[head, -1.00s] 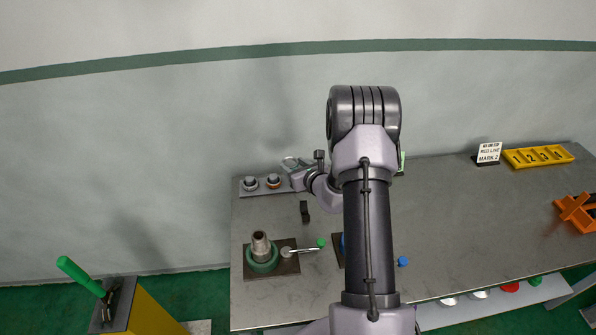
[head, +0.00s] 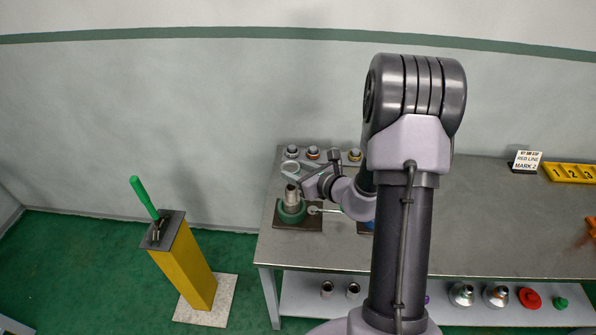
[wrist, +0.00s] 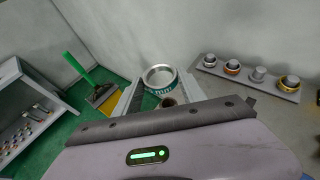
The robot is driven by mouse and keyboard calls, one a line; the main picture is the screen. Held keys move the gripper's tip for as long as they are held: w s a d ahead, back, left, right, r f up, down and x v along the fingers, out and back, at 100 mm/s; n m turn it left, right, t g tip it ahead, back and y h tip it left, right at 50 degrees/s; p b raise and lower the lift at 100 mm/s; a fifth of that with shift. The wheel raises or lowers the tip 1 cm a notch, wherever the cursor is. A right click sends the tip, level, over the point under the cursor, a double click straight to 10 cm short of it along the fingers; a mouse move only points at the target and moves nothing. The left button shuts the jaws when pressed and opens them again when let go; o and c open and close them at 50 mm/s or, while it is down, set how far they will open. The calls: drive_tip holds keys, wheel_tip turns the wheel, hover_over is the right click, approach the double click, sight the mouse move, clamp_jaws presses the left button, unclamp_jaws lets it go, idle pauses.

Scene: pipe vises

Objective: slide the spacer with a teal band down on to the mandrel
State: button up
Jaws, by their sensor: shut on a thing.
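The spacer (wrist: 160,76) is a pale metal ring with a teal band, seen between the fingers of my gripper (wrist: 157,92) in the wrist view. My gripper is shut on it. In the head view the ring (head: 290,167) and my gripper (head: 300,174) are above a grey upright post (head: 292,196), which looks like the mandrel. The post stands in a green round vise (head: 291,213) on a dark plate. In the wrist view the post's top (wrist: 168,102) shows just below the spacer, partly hidden by my gripper. The spacer looks apart from it.
A rack (wrist: 250,77) holds several other rings, close behind the vise. A sign (head: 524,160) and a yellow numbered tray (head: 572,172) are at the right. The bench's middle right is clear.

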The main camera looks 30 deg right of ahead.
drive_tip(key=b, duration=0.5)
hover_over(295, 199)
drive_tip(key=s, duration=0.1)
drive_tip(key=shift+d+f, duration=0.1)
drive_tip(key=shift+f, duration=2.8)
drive_tip(key=shift+f+b, duration=3.4)
drive_tip(key=shift+b, duration=0.05)
drive_tip(key=o, duration=1.4)
drive_tip(key=p+v, duration=0.4)
drive_tip(key=v, duration=1.3)
drive_tip(key=shift+s+r, duration=0.2)
drive_tip(key=shift+s, duration=0.05)
